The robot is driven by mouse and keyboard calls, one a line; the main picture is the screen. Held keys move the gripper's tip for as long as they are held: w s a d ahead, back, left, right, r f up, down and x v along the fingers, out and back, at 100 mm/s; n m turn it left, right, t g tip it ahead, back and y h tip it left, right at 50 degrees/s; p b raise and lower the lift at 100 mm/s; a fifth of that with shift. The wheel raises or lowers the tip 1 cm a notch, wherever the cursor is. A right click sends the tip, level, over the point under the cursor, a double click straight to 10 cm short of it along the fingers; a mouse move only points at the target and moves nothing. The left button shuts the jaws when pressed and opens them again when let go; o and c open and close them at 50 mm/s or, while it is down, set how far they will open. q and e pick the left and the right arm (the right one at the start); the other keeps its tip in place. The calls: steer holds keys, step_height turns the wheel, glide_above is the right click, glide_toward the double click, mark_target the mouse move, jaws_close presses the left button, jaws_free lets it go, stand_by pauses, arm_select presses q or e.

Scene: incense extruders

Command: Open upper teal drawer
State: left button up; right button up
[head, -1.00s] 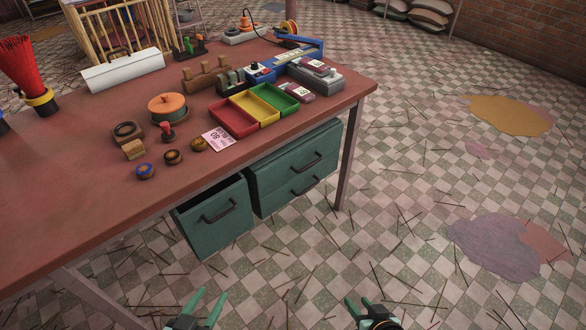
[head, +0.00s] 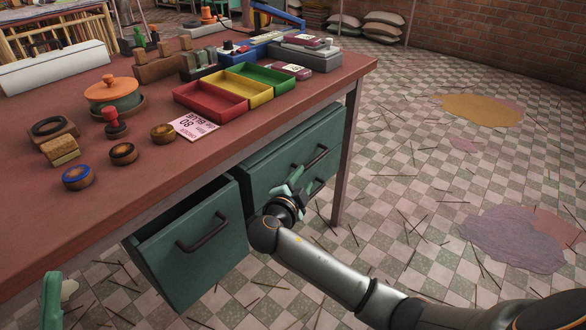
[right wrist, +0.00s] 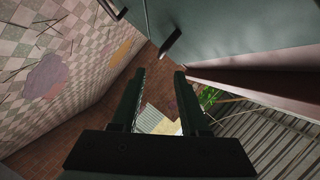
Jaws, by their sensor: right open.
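The teal drawer unit under the table's right end has an upper drawer (head: 285,155) with a dark bar handle (head: 316,158). Below it is a second drawer, its handle (head: 318,186) partly hidden by my gripper. My right gripper (head: 295,180) is in front of the unit, near the two handles, open and empty. In the right wrist view, the open fingers (right wrist: 160,72) point toward a dark handle (right wrist: 171,42) on a teal front, with nothing between them. My left gripper (head: 56,297) shows only partly at the lower left edge; its jaw state is unclear.
A separate teal drawer (head: 195,250) on the left is pulled partly out. The red-brown tabletop (head: 120,195) carries red, yellow and green trays (head: 213,101), stamps and a lidded pot (head: 113,94). A table leg (head: 345,165) stands right of the drawers. The floor rightward is mostly open.

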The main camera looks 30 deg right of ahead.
mark_target(314, 162)
steer(key=b+x, duration=0.2)
steer(key=x, duration=1)
steer(key=shift+w+d+r, duration=0.15)
steer(key=shift+d, duration=0.15)
jaws_close()
stand_by(0.9)
